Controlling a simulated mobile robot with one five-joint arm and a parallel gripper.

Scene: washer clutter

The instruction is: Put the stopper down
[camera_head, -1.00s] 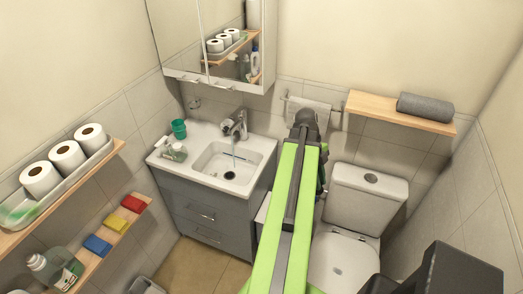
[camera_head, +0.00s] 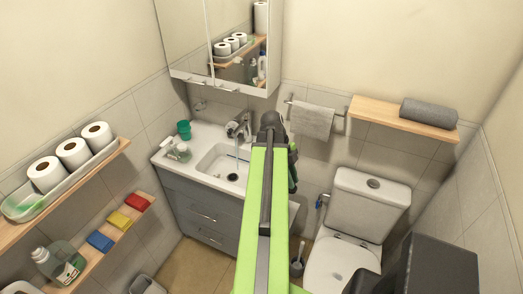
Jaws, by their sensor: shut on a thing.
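My green arm (camera_head: 262,220) reaches forward from the bottom of the view and covers the right part of the sink counter. Its dark far joint (camera_head: 272,124) stands in front of the wall right of the tap. A dark and green part of my arm (camera_head: 292,168) shows just right of the arm. My gripper's fingertips are hidden behind the arm. I cannot see the stopper. The white sink basin (camera_head: 212,160) is partly visible left of my arm, with water running from the tap (camera_head: 238,128) into it.
The toilet (camera_head: 368,205) is right of my arm. A wooden shelf (camera_head: 385,122) holds a grey towel (camera_head: 429,113). Left shelves carry toilet rolls (camera_head: 72,152), coloured cloths (camera_head: 99,241) and a bottle (camera_head: 62,262).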

